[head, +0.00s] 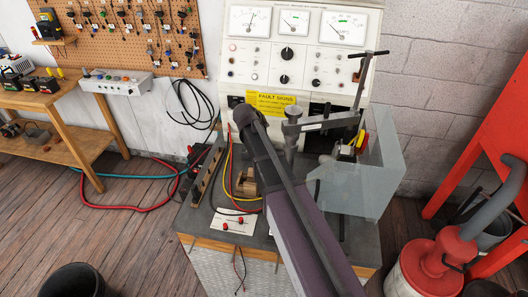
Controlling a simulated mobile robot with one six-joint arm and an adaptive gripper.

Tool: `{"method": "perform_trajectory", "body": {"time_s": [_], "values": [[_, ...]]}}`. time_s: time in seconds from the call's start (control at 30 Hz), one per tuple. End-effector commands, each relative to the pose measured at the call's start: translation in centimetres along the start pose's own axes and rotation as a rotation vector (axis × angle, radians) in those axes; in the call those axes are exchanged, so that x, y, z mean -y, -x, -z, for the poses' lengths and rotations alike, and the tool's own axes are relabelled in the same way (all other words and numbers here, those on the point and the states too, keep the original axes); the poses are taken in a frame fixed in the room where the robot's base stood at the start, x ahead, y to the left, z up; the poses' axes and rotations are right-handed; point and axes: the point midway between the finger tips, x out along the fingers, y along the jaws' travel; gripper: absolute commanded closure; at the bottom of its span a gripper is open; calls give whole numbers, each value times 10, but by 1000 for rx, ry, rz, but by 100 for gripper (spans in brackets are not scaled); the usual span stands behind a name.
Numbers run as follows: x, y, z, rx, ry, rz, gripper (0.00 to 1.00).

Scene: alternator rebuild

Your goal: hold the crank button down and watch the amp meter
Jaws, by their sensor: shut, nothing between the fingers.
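The test bench panel (301,64) stands upright at the back, with a left meter (250,20), a middle meter (295,20) and a right meter (343,28) along its top. Their lettering is too small to read, so I cannot tell which is the amp meter. I cannot tell which is the crank button. My arm reaches up from the bottom, its far visible end in front of the panel's lower left. My gripper's fingers do not show.
A grey clamp (292,129) with a tall T-handle and a clear guard (386,165) stand on the bench at the right. A yellow fault sign (270,103) is on the panel. Red and yellow leads lie at the left.

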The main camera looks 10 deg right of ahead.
Motion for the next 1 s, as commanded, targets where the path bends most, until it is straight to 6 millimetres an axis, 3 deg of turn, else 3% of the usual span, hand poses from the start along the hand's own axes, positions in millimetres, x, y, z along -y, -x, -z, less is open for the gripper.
{"method": "perform_trajectory", "body": {"time_s": [0.57, 1.0], "values": [[3, -3, -1, -3, 2, -2, 100], [19, -24, -16, -4, 3, -2, 100]]}}
